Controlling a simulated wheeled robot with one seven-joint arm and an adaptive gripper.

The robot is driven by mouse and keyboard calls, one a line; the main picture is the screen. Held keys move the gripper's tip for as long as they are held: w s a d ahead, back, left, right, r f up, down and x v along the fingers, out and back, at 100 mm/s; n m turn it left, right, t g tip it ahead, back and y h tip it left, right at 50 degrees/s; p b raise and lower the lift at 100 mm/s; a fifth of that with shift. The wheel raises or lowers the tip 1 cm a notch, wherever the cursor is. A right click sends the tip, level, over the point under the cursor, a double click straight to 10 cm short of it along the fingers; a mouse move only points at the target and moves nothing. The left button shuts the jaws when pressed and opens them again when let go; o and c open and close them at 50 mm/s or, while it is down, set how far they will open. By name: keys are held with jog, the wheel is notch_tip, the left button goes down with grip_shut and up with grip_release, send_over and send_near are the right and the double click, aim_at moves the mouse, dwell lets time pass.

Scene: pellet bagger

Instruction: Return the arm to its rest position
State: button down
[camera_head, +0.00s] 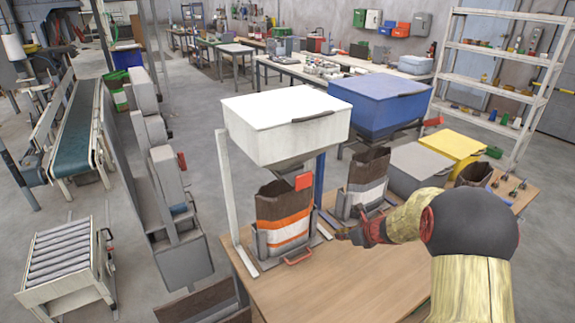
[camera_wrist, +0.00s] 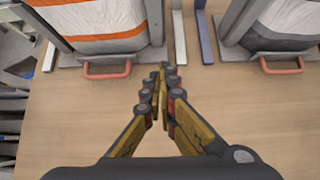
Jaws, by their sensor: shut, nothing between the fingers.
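My gripper (camera_head: 345,235) is over the wooden table, just right of the orange-striped bag under the white hopper. In the wrist view my gripper (camera_wrist: 162,75) has its fingertips together with nothing between them. It points at the bare gap between the two bag stations. My arm reaches in from the right side of the head view, bent at a dark round joint.
The orange-striped bag (camera_head: 284,218) stands below the white hopper (camera_head: 285,122). A grey-striped bag (camera_head: 367,180) stands below the blue hopper (camera_head: 378,101). Red handles (camera_wrist: 107,71) stick out in front. The table's front (camera_head: 340,290) is clear. A conveyor (camera_head: 77,130) stands left.

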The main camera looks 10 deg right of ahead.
jog(key=s+a+r+n+g+y, duration=0.15)
jog(key=s+a+n, duration=0.25)
jog(key=s+n, duration=0.4)
jog(key=s+a+r+n+g, duration=0.1)
jog(key=s+a+n+g, duration=0.2)
jog(key=s+a+n, duration=0.35)
jog(key=s+a+r+n+t+h, duration=0.1)
jog(key=s+a+r+n+h, duration=0.1)
jog(key=s+r+n, duration=0.6)
jog(key=s+a+r+n+h, duration=0.2)
jog(key=s+r+n, duration=0.7)
jog(key=s, duration=0.7)
notch_tip(320, 180, up, 3)
jog(key=shift+s+a+t, duration=0.2)
jog(key=shift+s+t, duration=0.1)
jog(key=shift+t, duration=0.05)
